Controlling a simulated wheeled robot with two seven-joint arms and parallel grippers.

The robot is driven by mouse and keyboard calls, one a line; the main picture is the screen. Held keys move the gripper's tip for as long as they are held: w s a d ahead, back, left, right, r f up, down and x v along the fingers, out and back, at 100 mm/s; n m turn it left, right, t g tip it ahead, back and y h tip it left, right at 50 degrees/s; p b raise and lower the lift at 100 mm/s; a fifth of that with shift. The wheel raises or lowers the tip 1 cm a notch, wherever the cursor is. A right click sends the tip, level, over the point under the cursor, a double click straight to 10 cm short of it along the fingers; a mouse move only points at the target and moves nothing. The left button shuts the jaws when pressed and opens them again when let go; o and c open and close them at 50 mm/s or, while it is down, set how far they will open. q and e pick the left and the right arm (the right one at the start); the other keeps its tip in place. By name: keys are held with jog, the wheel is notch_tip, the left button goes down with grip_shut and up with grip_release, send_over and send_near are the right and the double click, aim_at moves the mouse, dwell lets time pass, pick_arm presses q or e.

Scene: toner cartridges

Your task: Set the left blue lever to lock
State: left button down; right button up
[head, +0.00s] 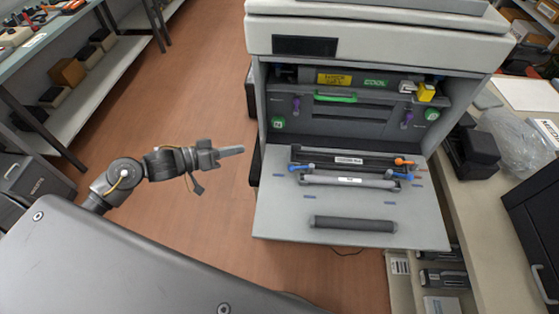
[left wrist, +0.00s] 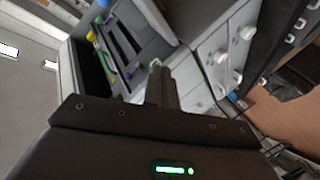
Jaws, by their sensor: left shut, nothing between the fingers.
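The left blue lever (head: 309,167) is at the left end of the cartridge with the white label (head: 350,180), which lies on the printer's open front door (head: 275,215). More blue parts (head: 379,176) are at its right end. My left gripper (head: 241,150) is shut and empty, pointing right, clear of the door's left edge and apart from the lever. In the left wrist view, the shut fingers (left wrist: 158,72) point toward the printer; I cannot make out the lever there. The lever's exact setting is too small to tell. My right gripper is not in view.
A second dark cartridge (head: 345,160) with an orange lever (head: 403,161) lies behind. A dark roller-like bar (head: 352,223) is near the door's front. The open printer bay (head: 345,115) is above. A counter (head: 485,205) stands at right, a shelf (head: 90,85) at far left.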

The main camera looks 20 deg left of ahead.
pick_arm(q)
jog(key=s+d+r+m+g+h, duration=0.1)
jog(key=s+d+r+g+h, duration=0.1)
jog(key=r, duration=0.4)
jog(key=shift+s+d+r+m, duration=0.2)
jog(key=shift+s+d+m, duration=0.2)
jog(key=shift+s+d, duration=0.55)
jog(key=x, duration=0.3)
jog(key=p+x, duration=0.1)
jog(key=x, duration=0.2)
jog(key=p+x, duration=0.1)
jog(key=x, duration=0.3)
jog(key=shift+w+d+r, duration=0.1)
jog(key=shift+r, duration=0.15)
jog(key=shift+s+d+f, duration=0.2)
jog(key=shift+s+f, duration=0.1)
jog(key=shift+f, duration=0.3)
jog(key=shift+s+d+f, duration=0.2)
jog(key=shift+s+f, duration=0.1)
jog(key=shift+f, duration=0.25)
jog(key=shift+s+d+f+p, duration=0.15)
jog(key=shift+s+f+p, duration=0.2)
jog(key=shift+f, duration=0.15)
jog(key=shift+d+f, duration=0.1)
jog(key=shift+f, duration=0.1)
jog(key=shift+d+t, duration=0.1)
jog(key=shift+t, duration=0.3)
